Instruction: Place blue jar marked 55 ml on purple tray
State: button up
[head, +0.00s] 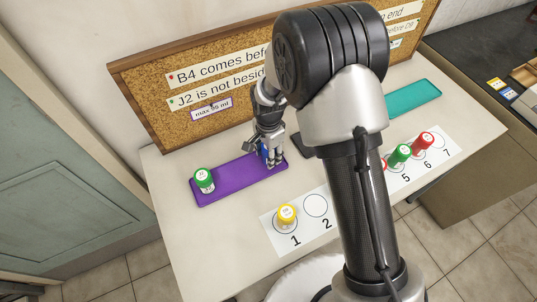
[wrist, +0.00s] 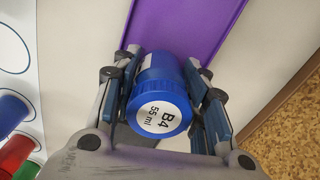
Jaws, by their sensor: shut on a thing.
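The blue jar (wrist: 163,90) has a white lid label reading B4, 55 ml. My gripper (wrist: 166,75) is shut on it, with fingers on both sides. In the head view, the jar (head: 264,152) is partly hidden by my gripper (head: 268,150), at the right end of the purple tray (head: 238,184). The tray also shows in the wrist view (wrist: 185,25), beyond the jar. I cannot tell whether the jar touches the tray. A green-capped jar (head: 204,180) stands on the tray's left end.
A white numbered strip (head: 278,238) holds a yellow-capped jar (head: 286,215), a green one (head: 399,154) and red ones (head: 422,141). My arm hides its middle. A teal tray (head: 412,97) lies at the back right. A corkboard (head: 150,90) stands behind. The purple tray's middle is clear.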

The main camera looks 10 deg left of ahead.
jog(key=shift+f, duration=0.2)
jog(key=o, duration=1.1)
jog(key=shift+c, duration=0.2)
notch_tip(320, 180, up, 12)
jog(key=p, duration=0.3)
jog(key=shift+r+p, duration=0.1)
jog(key=shift+p, duration=0.2)
jog(key=shift+d+r, duration=0.1)
jog(key=shift+r, duration=0.1)
jog(key=s+d+r+n+t, duration=0.1)
jog(key=s+d+r+n, duration=0.15)
jog(key=d+r, duration=0.45)
jog(key=s+d+r+n+t, duration=0.1)
jog(key=s+d+r, duration=0.25)
jog(key=r, duration=0.55)
jog(key=s+d+r+n+t, duration=0.1)
jog(key=s+d+r+n, duration=0.1)
jog(key=s+d, duration=0.4)
jog(key=s+d+r+n+t, duration=0.1)
jog(key=s+d+r+n, duration=0.2)
jog(key=s, duration=0.7)
jog(key=d+r, duration=0.1)
jog(key=d, duration=0.1)
jog(key=shift+d+r+t, duration=0.2)
jog(key=shift+d+t, duration=0.1)
jog(key=shift+d, duration=0.05)
